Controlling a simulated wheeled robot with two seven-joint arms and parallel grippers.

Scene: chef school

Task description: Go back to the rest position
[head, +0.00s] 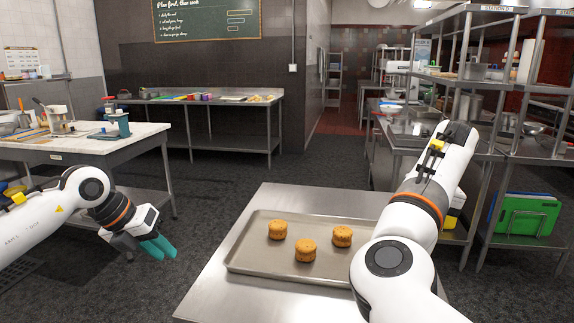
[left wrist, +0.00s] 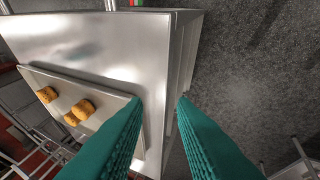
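My left gripper (head: 158,248) has teal fingers and hangs left of the steel table, over the floor. In the left wrist view its two fingers (left wrist: 159,102) are apart with nothing between them. My right arm (head: 405,225) reaches up over the right side of the table. Its gripper does not show. A baking tray (head: 250,262) lies on the steel table (head: 210,290), its right end hidden by my right arm. Three golden-brown round pastries stand on it: left (head: 277,229), front (head: 305,250) and right (head: 342,236).
A white-topped counter (head: 100,148) with utensils stands at the left. A long steel table (head: 215,100) stands by the back wall. Steel shelving (head: 490,75) and a green board (head: 525,215) are at the right. Dark floor (head: 240,168) lies clear between.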

